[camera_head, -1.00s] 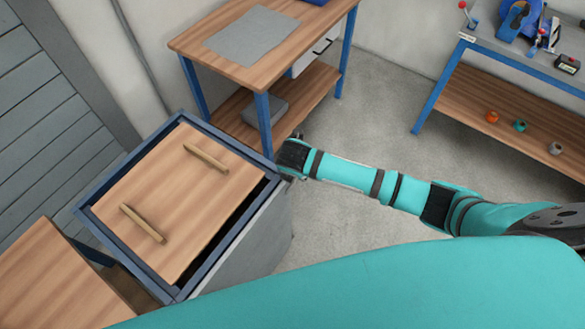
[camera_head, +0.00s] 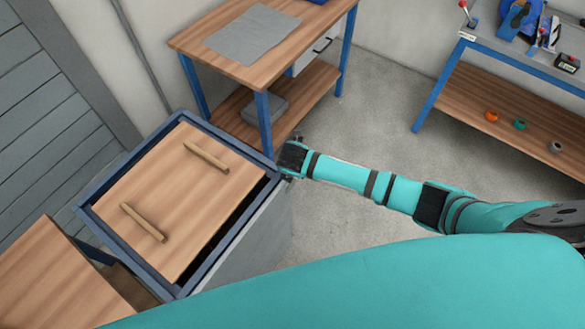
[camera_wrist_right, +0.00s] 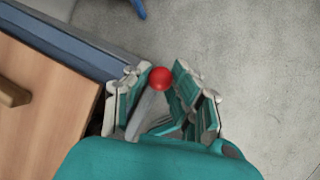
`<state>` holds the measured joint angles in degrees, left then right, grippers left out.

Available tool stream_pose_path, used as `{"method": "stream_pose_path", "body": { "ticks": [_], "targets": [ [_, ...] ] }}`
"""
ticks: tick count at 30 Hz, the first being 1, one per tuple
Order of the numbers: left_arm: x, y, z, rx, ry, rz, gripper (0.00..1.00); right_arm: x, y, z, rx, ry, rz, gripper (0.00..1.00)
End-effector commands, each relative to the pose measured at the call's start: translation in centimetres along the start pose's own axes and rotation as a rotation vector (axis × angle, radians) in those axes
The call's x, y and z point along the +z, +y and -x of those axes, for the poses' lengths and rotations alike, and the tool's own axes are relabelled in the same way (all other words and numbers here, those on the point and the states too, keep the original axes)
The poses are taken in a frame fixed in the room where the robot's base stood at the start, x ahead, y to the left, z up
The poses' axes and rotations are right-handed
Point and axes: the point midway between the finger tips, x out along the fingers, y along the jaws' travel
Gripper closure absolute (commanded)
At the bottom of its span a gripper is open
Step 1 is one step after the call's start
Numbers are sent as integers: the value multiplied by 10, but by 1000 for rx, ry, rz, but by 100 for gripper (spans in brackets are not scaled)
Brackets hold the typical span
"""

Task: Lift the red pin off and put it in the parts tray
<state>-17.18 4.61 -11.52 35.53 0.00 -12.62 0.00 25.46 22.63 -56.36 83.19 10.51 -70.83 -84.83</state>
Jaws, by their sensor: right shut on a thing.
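The red pin (camera_wrist_right: 160,78) shows in the right wrist view as a round red head on a grey piece, between the fingers of my right gripper (camera_wrist_right: 161,70). The fingers are shut on it. Its lower end is hidden, so I cannot tell whether it still sits in anything. In the head view my right arm reaches to the right corner of a blue-framed box (camera_head: 228,247), and the pin is not visible there. I cannot make out a clear parts tray; a grey tray-like thing (camera_head: 268,107) lies on the workbench's lower shelf. My left gripper is out of view.
A wooden lid (camera_head: 178,205) with two bar handles covers most of the box. A workbench (camera_head: 185,45) with a grey mat (camera_head: 252,33) stands behind it. Another bench (camera_head: 500,100) with several small parts is at the right. The floor between is clear.

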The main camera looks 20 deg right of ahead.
Motion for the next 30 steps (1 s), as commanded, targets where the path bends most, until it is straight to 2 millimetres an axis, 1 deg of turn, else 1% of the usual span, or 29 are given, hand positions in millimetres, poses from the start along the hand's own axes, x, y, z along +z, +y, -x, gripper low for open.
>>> {"method": "stream_pose_path", "body": {
  "ticks": [5,8,11,18,21,25,30],
  "targets": [
    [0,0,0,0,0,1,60,1,0,1,1,-1,0,100],
    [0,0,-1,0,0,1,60,5,2,8,2,-2,-1,100],
    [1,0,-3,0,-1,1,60,10,6,24,5,-2,0,100],
    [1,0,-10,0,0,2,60,29,15,67,4,-2,0,100],
    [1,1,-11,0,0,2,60,34,18,80,3,-2,-1,100],
    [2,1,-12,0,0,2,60,38,20,89,2,-1,-1,100],
    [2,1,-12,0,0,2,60,38,19,91,0,0,-1,100]
  ]
}}
